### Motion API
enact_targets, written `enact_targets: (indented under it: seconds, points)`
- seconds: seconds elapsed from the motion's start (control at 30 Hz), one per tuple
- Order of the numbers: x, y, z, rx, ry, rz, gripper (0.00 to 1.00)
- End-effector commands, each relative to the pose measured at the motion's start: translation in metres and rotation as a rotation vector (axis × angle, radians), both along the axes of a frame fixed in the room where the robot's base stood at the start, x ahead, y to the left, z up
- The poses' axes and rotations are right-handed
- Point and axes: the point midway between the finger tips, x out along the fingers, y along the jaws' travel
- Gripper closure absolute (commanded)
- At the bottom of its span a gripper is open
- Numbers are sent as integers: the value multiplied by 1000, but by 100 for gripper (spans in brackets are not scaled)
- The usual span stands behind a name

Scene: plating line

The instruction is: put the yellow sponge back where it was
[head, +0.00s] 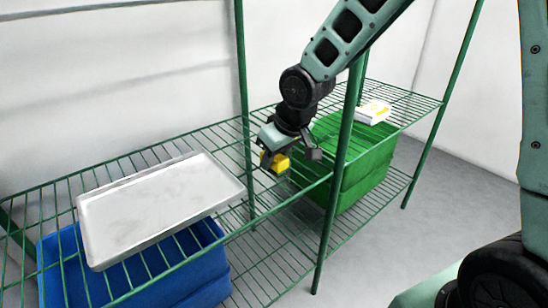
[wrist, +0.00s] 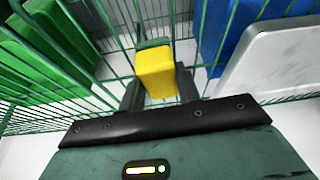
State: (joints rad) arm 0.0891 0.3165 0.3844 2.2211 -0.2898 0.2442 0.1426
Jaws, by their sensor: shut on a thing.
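The yellow sponge (head: 279,163) is held in my gripper (head: 288,160), over the wire shelf between the metal tray and the green crate. In the wrist view the sponge (wrist: 155,72) sits between the fingers of my gripper (wrist: 160,92), with the wire shelf behind it. The sponge has a thin dark green layer on one side. I cannot tell whether it touches the wires.
The grey metal tray (head: 160,205) lies on the upper wire shelf (head: 150,158) at left. A blue crate (head: 190,278) and a green crate (head: 362,165) stand below. A white-and-yellow box (head: 373,112) sits at the far right. A green post (head: 345,150) rises right of my gripper.

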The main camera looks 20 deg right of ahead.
Motion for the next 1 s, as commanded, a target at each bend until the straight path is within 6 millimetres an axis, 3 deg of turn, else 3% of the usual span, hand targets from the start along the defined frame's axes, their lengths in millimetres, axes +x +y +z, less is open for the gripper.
enact_targets:
  seconds: [0.17, 0.2, 0.27, 0.3, 0.67, 1.0]
  points:
    - [0, 0, -4, 0, 0, 0, 92]
    - [0, 0, -4, 0, 0, 0, 64]
    - [0, 0, -3, 0, 0, 0, 48]
    - [0, 0, -3, 0, 0, 0, 45]
    - [1, -1, -6, 1, -1, -2, 45]
    - [-22, -16, 59, 0, -2, -5, 45]
